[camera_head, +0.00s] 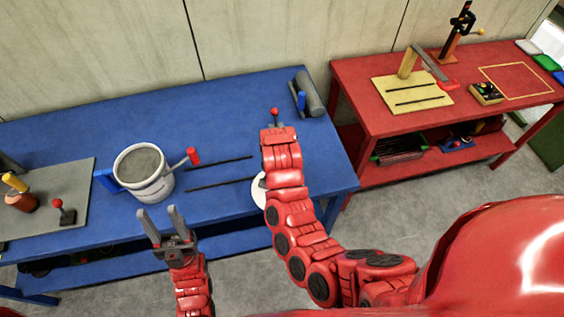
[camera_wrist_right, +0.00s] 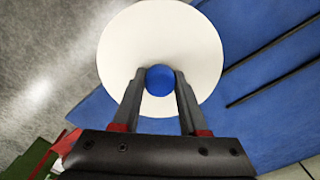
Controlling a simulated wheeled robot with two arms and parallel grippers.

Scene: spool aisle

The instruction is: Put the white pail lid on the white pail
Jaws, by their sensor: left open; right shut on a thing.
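The white pail (camera_head: 146,178) stands upright and open on the blue table, left of centre, and looks filled with something grey. The white pail lid (camera_head: 258,191) is mostly hidden behind my right arm in the head view. In the right wrist view the lid (camera_wrist_right: 200,40) is a white disc with a blue knob (camera_wrist_right: 160,80). My right gripper (camera_wrist_right: 160,75) is shut on that knob; whether the lid touches the table I cannot tell. My left gripper (camera_head: 162,214) is open and empty, in front of the pail near the table's front edge.
The blue table (camera_head: 225,110) has two dark strips (camera_head: 219,163) between pail and lid. A red-handled part (camera_head: 191,157) and a blue piece (camera_head: 107,180) flank the pail.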

